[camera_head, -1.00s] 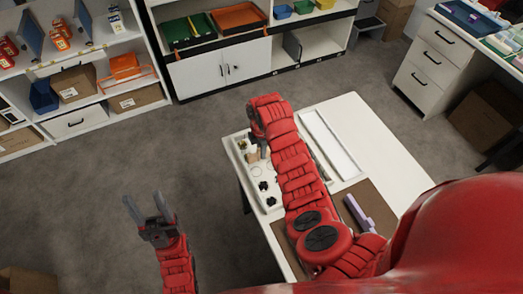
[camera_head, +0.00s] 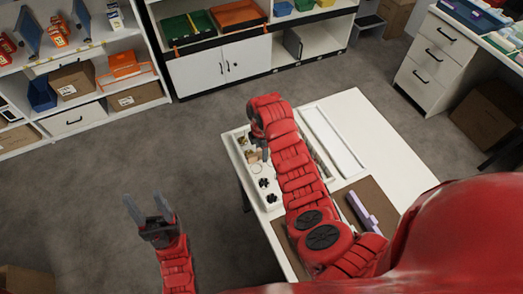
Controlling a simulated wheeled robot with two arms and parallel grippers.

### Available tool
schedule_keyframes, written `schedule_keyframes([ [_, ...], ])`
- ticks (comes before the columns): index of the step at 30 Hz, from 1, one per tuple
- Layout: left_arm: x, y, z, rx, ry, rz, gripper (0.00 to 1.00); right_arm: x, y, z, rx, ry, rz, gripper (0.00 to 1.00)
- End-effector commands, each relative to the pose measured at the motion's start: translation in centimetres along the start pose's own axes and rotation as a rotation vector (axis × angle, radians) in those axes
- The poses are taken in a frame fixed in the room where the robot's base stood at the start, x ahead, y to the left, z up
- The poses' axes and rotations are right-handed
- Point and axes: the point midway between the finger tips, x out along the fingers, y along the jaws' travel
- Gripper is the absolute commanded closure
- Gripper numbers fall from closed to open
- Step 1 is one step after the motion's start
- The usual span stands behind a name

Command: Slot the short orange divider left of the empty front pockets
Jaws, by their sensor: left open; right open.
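A white compartment tray (camera_head: 231,151) lies at the left side of the white table, with small tan and black parts in its pockets. My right arm lies across the tray and hides much of it. My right gripper (camera_head: 264,154) is over the tray's far part; it is open, though its fingers are small and partly hidden. I cannot make out the short orange divider or the empty front pockets. My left gripper (camera_head: 149,208) is open and empty above the floor, left of the table and apart from it.
A long white tray (camera_head: 349,163) lies on the table (camera_head: 385,150) right of my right arm. A purple piece (camera_head: 362,212) lies on a brown mat (camera_head: 384,193) nearer to me. The table's far right part is clear. Shelves (camera_head: 90,50) stand beyond open floor.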

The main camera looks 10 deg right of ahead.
Motion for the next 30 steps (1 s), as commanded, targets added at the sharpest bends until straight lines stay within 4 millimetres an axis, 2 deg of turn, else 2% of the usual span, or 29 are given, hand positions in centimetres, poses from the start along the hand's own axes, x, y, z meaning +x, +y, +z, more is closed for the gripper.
schedule_keyframes([
  [5,-0.1,0.0,0.0,0.000,0.000,0.000,0.45,-0.2,0.1,0.0,0.000,0.000,0.001,0.46],
  [11,-1.1,0.1,0.2,0.000,0.000,0.000,0.45,-2.1,0.2,0.1,0.001,-0.001,0.005,0.46],
  [12,-1.3,0.1,0.2,0.000,0.000,0.000,0.45,-2.8,0.1,0.1,0.000,-0.002,0.005,0.46],
  [15,0.5,0.0,-0.1,0.000,0.000,0.000,0.45,-6.5,0.1,0.0,-0.002,-0.003,0.005,0.46],
  [18,2.2,-0.1,-0.4,0.000,0.000,0.000,0.45,-9.0,0.0,0.0,-0.002,-0.005,-0.001,0.46],
  [30,4.9,-0.2,-0.8,0.000,0.000,0.000,0.45,-15.8,0.0,-0.1,-0.001,-0.001,0.000,0.46],
])
